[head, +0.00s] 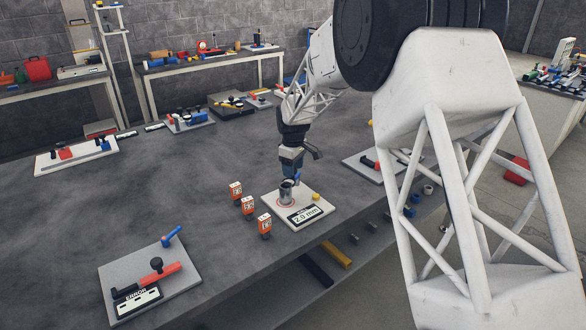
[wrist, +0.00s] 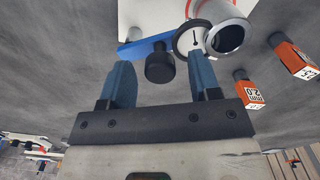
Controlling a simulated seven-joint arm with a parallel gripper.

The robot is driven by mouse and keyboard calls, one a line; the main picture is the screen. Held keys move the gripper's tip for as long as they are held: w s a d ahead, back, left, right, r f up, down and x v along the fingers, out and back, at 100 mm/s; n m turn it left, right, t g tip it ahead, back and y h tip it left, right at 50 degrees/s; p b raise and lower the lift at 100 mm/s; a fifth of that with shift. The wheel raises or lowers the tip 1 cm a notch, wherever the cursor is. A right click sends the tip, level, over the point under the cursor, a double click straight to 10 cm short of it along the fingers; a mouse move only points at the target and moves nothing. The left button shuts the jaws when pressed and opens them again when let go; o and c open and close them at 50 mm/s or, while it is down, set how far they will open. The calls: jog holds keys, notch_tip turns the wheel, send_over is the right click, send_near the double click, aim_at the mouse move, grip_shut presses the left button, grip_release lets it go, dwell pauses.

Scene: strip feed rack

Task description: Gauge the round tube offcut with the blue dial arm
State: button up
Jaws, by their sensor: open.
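The round tube offcut (head: 287,193), a short silvery cylinder, stands upright in a red ring on a white gauge plate (head: 320,209). In the wrist view the tube (wrist: 232,36) is at the upper right. The blue dial arm (wrist: 136,48) runs toward the tube, with a round dial (wrist: 190,38) at its end beside the rim; I cannot tell if they touch. My gripper (wrist: 163,78) is open, blue fingers either side of the arm's black knob (wrist: 160,66). In the head view my gripper (head: 293,178) hides most of the arm.
Three orange blocks with white labels (head: 248,206) stand left of the plate. Another gauge plate (head: 190,284) at the front left reads ERROR. A further plate (head: 362,163) lies to the right, near the table edge. The table's middle left is clear.

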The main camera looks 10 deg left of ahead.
jog(key=shift+r, duration=3.75)
jog(key=shift+s+d+r, duration=0.25)
jog(key=shift+d+r, duration=0.15)
jog(key=s+d+r+m+t, duration=0.1)
jog(key=s+d+r+m, duration=0.2)
jog(key=s+d+r, duration=0.55)
jog(key=s+d+r+m, duration=0.4)
jog(key=s+d, duration=0.7)
jog(key=s, duration=0.4)
jog(key=s+d+f+m, duration=0.2)
jog(key=s+d, duration=0.3)
jog(key=s, duration=0.9)
jog(key=s+d+f+m+t, duration=0.1)
jog(key=s+d+m, duration=0.3)
jog(key=s, duration=1)
jog(key=shift+s+d+f+m+t, duration=0.35)
jog(key=shift+d+f, duration=0.3)
jog(key=shift+d, duration=0.35)
